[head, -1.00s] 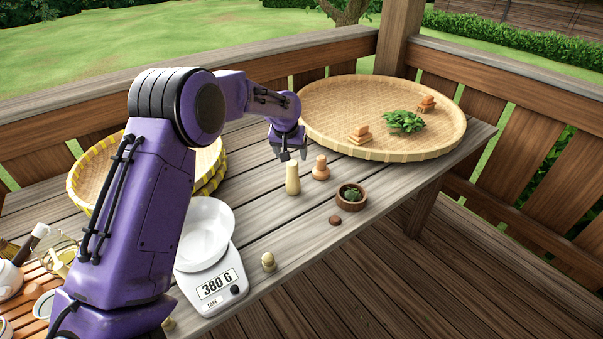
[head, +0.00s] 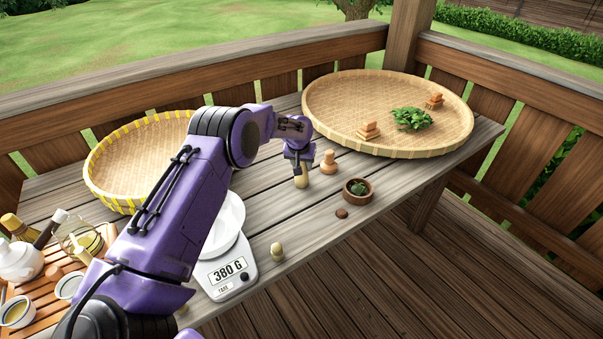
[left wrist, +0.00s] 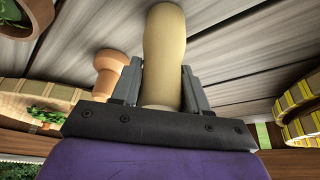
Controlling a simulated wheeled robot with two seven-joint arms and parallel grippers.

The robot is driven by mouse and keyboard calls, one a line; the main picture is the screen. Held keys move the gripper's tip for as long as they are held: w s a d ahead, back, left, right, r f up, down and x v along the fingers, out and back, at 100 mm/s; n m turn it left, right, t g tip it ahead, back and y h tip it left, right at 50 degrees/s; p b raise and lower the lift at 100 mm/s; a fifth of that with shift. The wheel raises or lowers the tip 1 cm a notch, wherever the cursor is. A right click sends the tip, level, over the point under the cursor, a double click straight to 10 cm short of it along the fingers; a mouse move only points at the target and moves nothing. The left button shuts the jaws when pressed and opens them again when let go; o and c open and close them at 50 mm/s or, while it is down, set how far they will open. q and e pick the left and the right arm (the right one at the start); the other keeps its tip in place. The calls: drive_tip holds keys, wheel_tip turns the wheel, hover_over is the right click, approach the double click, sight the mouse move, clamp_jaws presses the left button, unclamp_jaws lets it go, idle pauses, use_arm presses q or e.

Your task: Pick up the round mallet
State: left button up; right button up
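A pale cream, rounded wooden piece (head: 301,182), which I take for the round mallet, stands upright on the table. My left gripper (head: 300,170) is down over its top, pointing downward. In the left wrist view the cream piece (left wrist: 164,45) lies between the two fingers (left wrist: 160,88), with little or no gap on either side. I cannot tell whether the fingers press on it. An orange-brown wooden piece with a knob and wide base (head: 329,163) stands just right of the gripper. My right gripper is not in view.
A small bowl with greenery (head: 357,191) and a brown disc (head: 341,213) lie to the right. A large woven tray (head: 315,120) is behind. A scale (head: 229,275), a small peg (head: 277,252) and a yellow-rimmed basket (head: 98,192) are on the left side.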

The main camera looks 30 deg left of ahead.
use_arm(q)
clamp_jaws()
drive_tip(key=shift+r, duration=0.1)
drive_tip(key=shift+w+r+b, duration=0.1)
drive_tip(key=shift+r+b, duration=0.3)
drive_tip(key=shift+a+r+b, duration=0.1)
drive_tip(key=shift+r+b, duration=0.35)
drive_tip(key=shift+r, duration=0.25)
drive_tip(key=s+d+r+b, duration=0.2)
drive_tip(key=s+d+r, duration=0.6)
drive_tip(key=s+r, duration=0.2)
drive_tip(key=shift+s+r, duration=0.35)
drive_tip(key=shift+s, duration=0.55)
drive_tip(key=shift+o, duration=0.4)
unclamp_jaws()
clamp_jaws()
